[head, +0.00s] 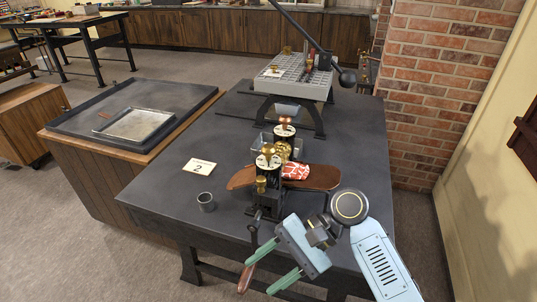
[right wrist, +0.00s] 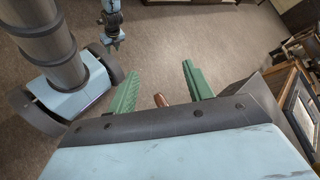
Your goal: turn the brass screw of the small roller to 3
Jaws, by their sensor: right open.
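The small roller (head: 266,190) stands on the dark table, with a brass screw (head: 268,150) over a pale dial at its near end and another brass screw (head: 285,120) over a dial at its far end. The dial marks are too small to read. A card (head: 199,167) reading 2 lies left of it. My right gripper (head: 259,276) is open, below and in front of the roller, apart from both screws. The crank's wooden handle (head: 246,278) is close to its fingertips; a brown end (right wrist: 160,100) shows between the fingers in the right wrist view.
A red-and-white patterned piece (head: 296,171) lies by the roller's wooden board. A larger grey bench piece (head: 293,82) with a dark lever stands behind. A brick wall (head: 440,90) bounds the right; the table's left side is mostly clear.

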